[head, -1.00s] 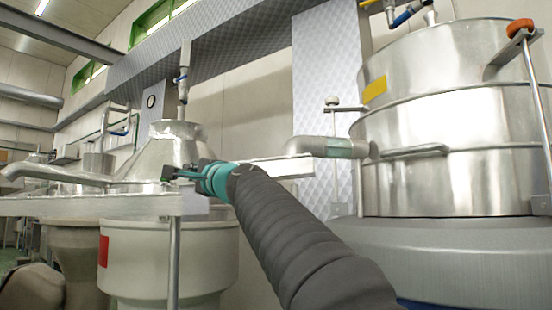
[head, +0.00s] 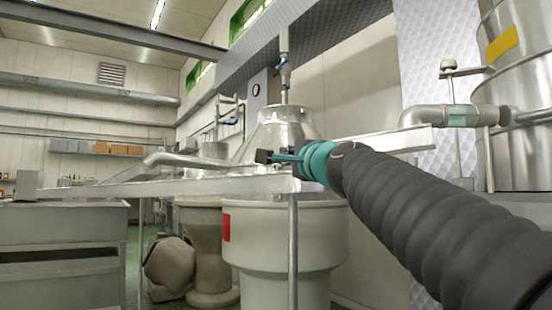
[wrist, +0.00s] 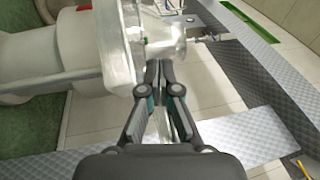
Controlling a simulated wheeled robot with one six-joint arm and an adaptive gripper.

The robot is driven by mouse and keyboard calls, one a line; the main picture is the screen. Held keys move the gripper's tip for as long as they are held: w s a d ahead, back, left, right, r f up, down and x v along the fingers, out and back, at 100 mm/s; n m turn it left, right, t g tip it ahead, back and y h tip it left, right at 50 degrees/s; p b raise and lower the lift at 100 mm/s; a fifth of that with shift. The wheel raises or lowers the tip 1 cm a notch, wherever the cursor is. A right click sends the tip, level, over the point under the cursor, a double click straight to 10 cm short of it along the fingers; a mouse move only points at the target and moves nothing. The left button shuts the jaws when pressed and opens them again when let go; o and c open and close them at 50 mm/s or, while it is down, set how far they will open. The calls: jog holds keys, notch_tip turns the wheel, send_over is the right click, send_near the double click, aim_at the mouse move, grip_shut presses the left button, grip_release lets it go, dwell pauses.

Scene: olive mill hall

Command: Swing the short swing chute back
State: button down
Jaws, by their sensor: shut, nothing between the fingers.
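A short, pale metal chute (head: 405,139) runs below the pipe outlet at the right in the head view. Its left part is hidden behind my arm and gripper. My gripper (head: 264,156) is shut and empty, pointing left in front of the steel cone, above the right end of a longer flat metal trough (head: 200,187). In the wrist view my gripper (wrist: 160,68) has its fingertips together, close to a pale metal rim at the left. I cannot tell whether it touches anything.
A white vessel (head: 285,235) with a red label stands under the trough, and a thin post (head: 293,250) rises in front of it. The steel cone (head: 282,128) is behind. A large steel tank (head: 520,90) is at the right edge. A grey cabinet (head: 70,240) stands at left.

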jog(key=shift+s+a+f+p, duration=0.2)
jog(key=shift+s+a, duration=0.25)
jog(key=shift+s, duration=0.3)
jog(key=shift+s+a+f+p, duration=0.15)
jog(key=shift+s+a+p, duration=0.1)
jog(key=shift+s+a, duration=0.4)
jog(key=shift+s+a+f+p, duration=0.15)
jog(key=shift+s+a+p, duration=0.15)
jog(key=shift+s, duration=0.6)
